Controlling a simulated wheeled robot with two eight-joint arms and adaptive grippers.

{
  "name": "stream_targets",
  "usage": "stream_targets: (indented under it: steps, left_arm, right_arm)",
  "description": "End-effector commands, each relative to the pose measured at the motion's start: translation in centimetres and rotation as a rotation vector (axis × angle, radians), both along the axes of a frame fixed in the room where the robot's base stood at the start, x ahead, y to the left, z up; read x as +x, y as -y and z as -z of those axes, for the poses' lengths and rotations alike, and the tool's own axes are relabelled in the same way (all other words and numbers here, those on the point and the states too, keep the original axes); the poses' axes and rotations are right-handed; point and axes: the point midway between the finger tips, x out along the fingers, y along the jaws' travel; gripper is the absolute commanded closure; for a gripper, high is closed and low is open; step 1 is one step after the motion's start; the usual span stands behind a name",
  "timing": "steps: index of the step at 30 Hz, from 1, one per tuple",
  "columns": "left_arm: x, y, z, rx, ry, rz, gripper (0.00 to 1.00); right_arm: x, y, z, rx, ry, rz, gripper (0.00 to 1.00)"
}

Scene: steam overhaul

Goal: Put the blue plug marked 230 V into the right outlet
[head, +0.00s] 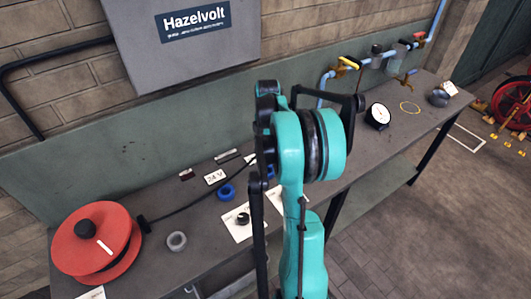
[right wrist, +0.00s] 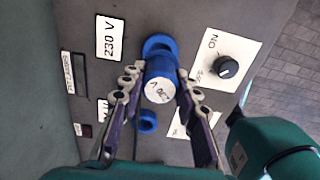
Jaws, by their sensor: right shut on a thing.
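In the right wrist view, my right gripper (right wrist: 158,80) is shut on the blue plug (right wrist: 160,66), whose pale round end (right wrist: 159,90) carries a 230 V mark. The plug overlaps the blue ring of the right outlet (right wrist: 157,43), next to the 230 V label (right wrist: 110,38). I cannot tell how deep the plug sits. The left outlet (right wrist: 148,121) is a smaller-looking blue ring below; it also shows in the head view (head: 227,191) beside the 24 V label (head: 215,177). In the head view my teal right arm hides the plug and the right outlet. My left gripper is not in view.
A red cable reel (head: 90,245) stands on the bench's left, its dark cable running towards the outlets. A grey ring (head: 177,241) lies near it. Knob plates (right wrist: 222,68) sit beside the outlets. A gauge (head: 378,116) and pipe valves (head: 348,63) are farther right.

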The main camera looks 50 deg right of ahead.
Motion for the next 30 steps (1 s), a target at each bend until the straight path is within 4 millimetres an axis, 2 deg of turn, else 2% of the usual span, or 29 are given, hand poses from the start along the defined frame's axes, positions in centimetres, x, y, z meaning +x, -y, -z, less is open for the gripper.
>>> stream_targets:
  steps: [30]
  left_arm:
    - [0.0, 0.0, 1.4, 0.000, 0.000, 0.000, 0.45]
  right_arm:
    - [0.0, 0.0, 2.1, 0.000, 0.000, 0.000, 1.00]
